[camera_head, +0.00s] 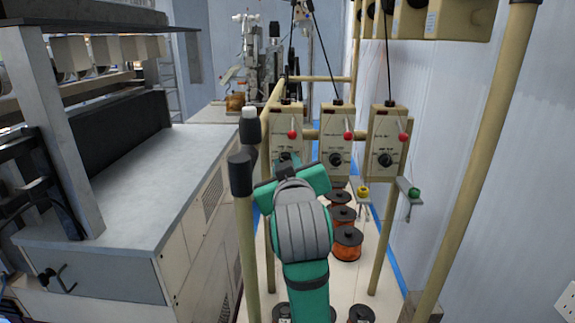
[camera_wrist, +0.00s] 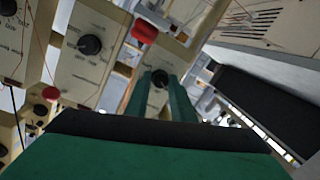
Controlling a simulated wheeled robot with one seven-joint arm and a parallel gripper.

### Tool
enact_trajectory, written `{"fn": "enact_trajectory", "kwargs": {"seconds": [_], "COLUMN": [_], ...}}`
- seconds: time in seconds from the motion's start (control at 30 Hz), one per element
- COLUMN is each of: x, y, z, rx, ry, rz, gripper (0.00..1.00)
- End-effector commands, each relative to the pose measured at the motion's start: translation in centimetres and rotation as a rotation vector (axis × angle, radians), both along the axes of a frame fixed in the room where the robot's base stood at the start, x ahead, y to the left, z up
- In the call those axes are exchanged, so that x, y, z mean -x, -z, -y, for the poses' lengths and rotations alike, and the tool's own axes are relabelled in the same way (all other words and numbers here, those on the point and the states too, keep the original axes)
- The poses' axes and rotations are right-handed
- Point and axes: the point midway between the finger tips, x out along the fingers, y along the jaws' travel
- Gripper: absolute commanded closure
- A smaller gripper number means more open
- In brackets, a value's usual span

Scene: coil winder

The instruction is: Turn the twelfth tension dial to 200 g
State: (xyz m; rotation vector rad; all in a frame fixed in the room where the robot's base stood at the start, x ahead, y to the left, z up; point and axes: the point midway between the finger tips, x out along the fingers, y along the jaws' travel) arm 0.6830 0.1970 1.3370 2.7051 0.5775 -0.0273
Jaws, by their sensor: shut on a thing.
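Three beige tension boxes hang side by side on the frame in the head view, each with a black dial and a red-tipped lever. My gripper (camera_head: 289,168) is at the left box (camera_head: 286,130), and its green body partly hides that box's dial (camera_head: 284,157). In the wrist view, the two green fingers (camera_wrist: 159,88) are shut on the same dial (camera_wrist: 160,77), one on each side. The numbers and the pointer on this dial are too small to read.
The middle dial (camera_head: 335,160) and right dial (camera_head: 386,160) are close by on the right. A tan post (camera_head: 243,220) stands just left of my arm. Several copper wire spools (camera_head: 347,243) stand below. A grey-topped machine (camera_head: 150,165) fills the left.

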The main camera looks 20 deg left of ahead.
Motion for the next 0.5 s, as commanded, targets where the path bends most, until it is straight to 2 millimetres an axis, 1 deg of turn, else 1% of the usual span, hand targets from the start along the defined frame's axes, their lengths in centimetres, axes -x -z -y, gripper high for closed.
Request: {"fn": "enact_trajectory", "kwargs": {"seconds": [0.2, 0.5], "x": [-0.06, -0.05], "y": [-0.02, -0.02], "z": [-0.02, -0.04], "rx": [0.033, 0.035], "ry": [0.0, 0.0], "rz": [0.008, 0.009], "gripper": [1.0, 1.0]}}
